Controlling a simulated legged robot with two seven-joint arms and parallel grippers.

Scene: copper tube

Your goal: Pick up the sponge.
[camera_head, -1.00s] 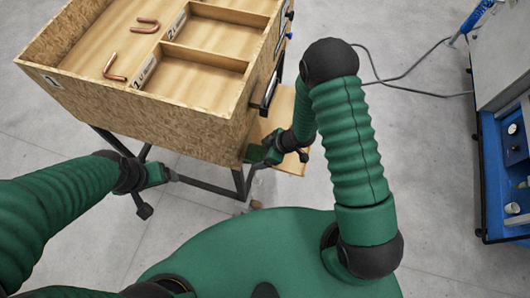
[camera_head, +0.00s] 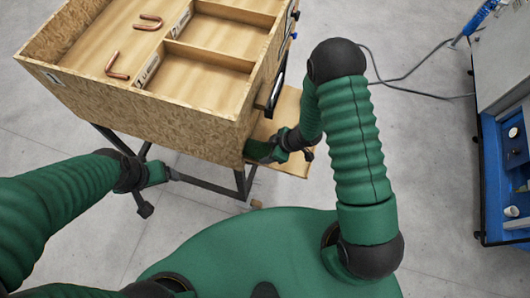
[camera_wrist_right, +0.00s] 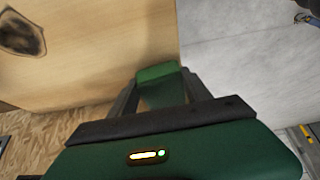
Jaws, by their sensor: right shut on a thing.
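In the right wrist view a small green block, which looks like the sponge (camera_wrist_right: 158,72), sits between the two dark fingers of my right gripper (camera_wrist_right: 160,88). The fingers are shut on it. Behind it are a pale wooden board and the grey floor. In the head view my right gripper (camera_head: 257,151) is beside the lower right corner of the wooden bin, over the small wooden side shelf (camera_head: 290,165). I cannot make out the sponge there. My left gripper (camera_head: 166,175) is below the bin's front, close to the dark frame; its fingers are too small to read.
The wooden bin (camera_head: 150,120) on a dark metal frame holds two copper tubes (camera_head: 117,66) (camera_head: 148,22) and has divided compartments. A blue and grey machine (camera_head: 495,170) stands at the right, with a cable across the floor. The floor between is clear.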

